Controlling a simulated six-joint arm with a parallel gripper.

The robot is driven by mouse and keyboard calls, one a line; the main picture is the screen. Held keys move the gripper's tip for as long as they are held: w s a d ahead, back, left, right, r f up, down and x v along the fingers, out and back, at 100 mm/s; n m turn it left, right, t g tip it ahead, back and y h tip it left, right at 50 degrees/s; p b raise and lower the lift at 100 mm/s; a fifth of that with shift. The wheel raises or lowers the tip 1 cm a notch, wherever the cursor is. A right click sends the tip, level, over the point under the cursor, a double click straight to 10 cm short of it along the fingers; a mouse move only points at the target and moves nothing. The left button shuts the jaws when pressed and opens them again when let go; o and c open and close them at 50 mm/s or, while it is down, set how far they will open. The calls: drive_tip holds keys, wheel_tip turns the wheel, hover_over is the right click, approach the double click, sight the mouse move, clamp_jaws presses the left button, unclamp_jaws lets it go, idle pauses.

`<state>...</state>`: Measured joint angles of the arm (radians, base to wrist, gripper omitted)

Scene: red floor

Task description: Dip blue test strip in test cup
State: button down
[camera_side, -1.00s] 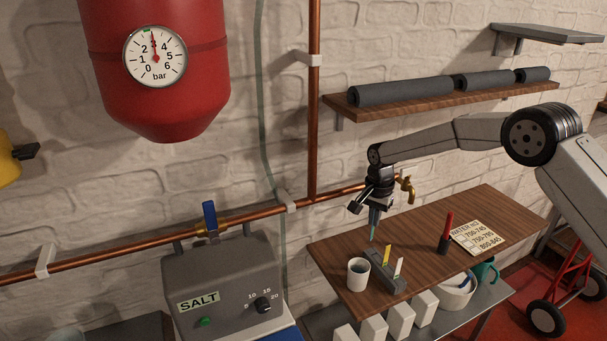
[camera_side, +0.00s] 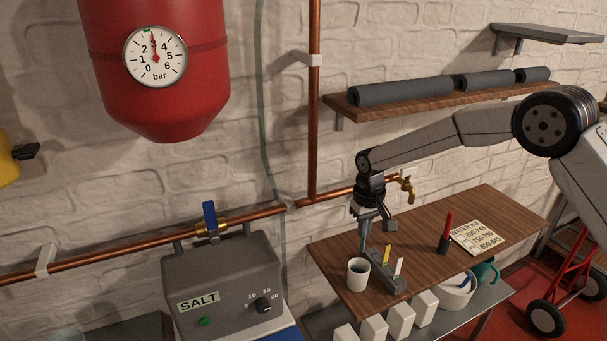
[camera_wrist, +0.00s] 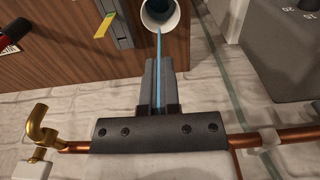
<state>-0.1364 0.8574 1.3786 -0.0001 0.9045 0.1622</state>
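My gripper (camera_side: 368,224) is shut on the blue test strip (camera_side: 363,243), which hangs down just above and behind the test cup. The white test cup (camera_side: 359,281) stands upright on the wooden table, with dark liquid inside. In the wrist view, the gripper (camera_wrist: 159,66) holds the strip (camera_wrist: 159,47) between its fingers, and the tip points at the near rim of the cup (camera_wrist: 146,22). I cannot tell whether the tip is over the opening or just outside the rim.
A grey strip holder (camera_side: 379,267) with a yellow strip (camera_side: 387,252) and a white strip (camera_side: 398,266) stands right of the cup. A red-and-black marker (camera_side: 447,233) and a paper card (camera_side: 477,237) are further right. A brass tap (camera_side: 406,188) sits behind my gripper.

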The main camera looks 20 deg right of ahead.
sight(360, 262)
drive_tip(key=shift+a, duration=0.1)
drive_tip(key=shift+f, duration=0.25)
drive_tip(key=shift+f, duration=5.45)
drive_tip(key=shift+r, duration=0.15)
drive_tip(key=shift+r, duration=5.1)
drive_tip(key=shift+s, duration=0.1)
